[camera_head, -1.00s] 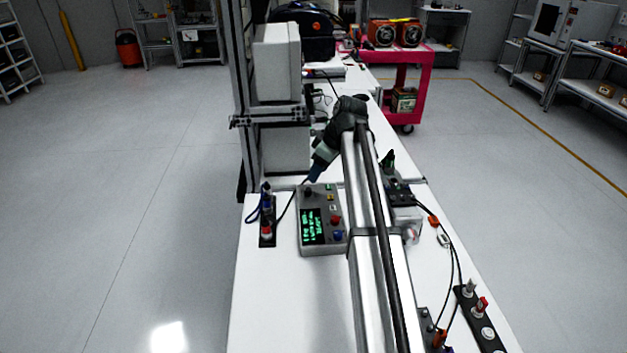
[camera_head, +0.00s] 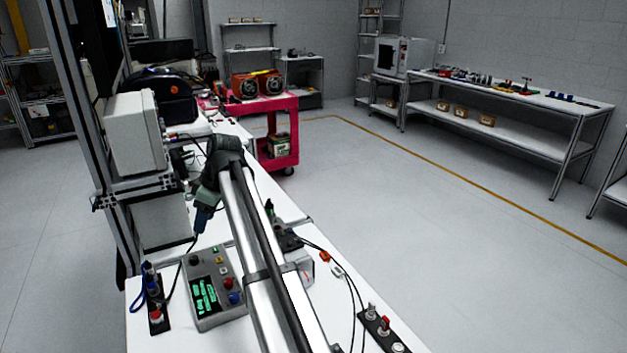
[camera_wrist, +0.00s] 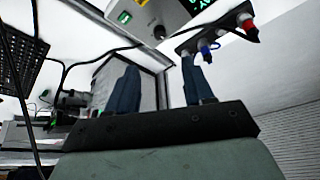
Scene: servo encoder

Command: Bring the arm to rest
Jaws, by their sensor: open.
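My gripper (camera_head: 203,219) hangs at the end of my outstretched arm, over the white bench, just beyond the grey control box (camera_head: 213,290) with its green-lit display. In the wrist view its two blue fingers (camera_wrist: 160,75) stand well apart, with nothing held between them. The control box shows in part at the top of the wrist view (camera_wrist: 165,14), apart from the fingers. My arm's long link crosses the bench in the head view and hides part of it.
A dark strip with red and blue plugs (camera_head: 156,315) lies left of the control box. Another plug strip (camera_head: 382,332) sits at right, with cables nearby. A white cabinet (camera_head: 136,133) on a metal frame stands left of the arm.

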